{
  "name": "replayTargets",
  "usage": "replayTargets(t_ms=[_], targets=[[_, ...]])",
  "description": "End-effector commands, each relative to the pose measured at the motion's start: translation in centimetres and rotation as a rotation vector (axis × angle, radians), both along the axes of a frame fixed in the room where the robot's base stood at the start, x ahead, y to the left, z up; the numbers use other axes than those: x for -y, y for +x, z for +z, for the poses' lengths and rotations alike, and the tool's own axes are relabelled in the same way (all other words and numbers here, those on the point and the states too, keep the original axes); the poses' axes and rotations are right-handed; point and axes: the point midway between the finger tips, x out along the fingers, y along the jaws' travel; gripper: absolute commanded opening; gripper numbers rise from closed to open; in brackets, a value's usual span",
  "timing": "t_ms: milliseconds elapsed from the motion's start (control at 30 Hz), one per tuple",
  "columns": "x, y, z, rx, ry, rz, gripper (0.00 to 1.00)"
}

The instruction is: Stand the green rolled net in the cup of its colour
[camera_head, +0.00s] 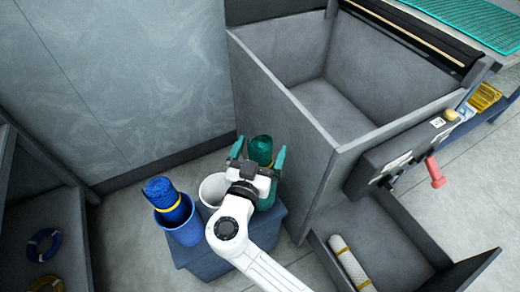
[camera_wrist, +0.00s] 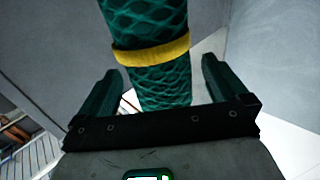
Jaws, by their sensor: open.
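The green rolled net (camera_head: 261,146) is upright between the two spread fingers of my gripper (camera_head: 259,153). In the wrist view the net (camera_wrist: 155,85), with a yellow band round it, passes between the green fingers of my gripper (camera_wrist: 160,75), with a gap visible on each side. The green cup (camera_head: 267,201) shows below the net, mostly covered by my gripper. The net's lower end is hidden, so I cannot tell how deep it sits in the cup.
A white cup (camera_head: 212,188) and a blue cup (camera_head: 181,229) holding a blue rolled net (camera_head: 161,190) stand beside it on the blue stand (camera_head: 205,262). A tall grey bin (camera_head: 310,140) rises close on the right. A white rolled net (camera_head: 350,264) lies in an open low tray.

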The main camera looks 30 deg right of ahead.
Motion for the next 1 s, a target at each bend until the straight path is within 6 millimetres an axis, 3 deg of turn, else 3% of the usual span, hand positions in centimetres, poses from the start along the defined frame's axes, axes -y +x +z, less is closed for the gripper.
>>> replayTargets(t_ms=[267, 700, 1000], targets=[[-1.0, -0.9, -0.2, -0.004, -0.001, 0.004, 1.00], [-6.5, -6.4, 0.0, -0.001, 0.000, 0.003, 1.00], [-7.7, -7.7, 0.0, 0.000, 0.000, 0.001, 1.00]])
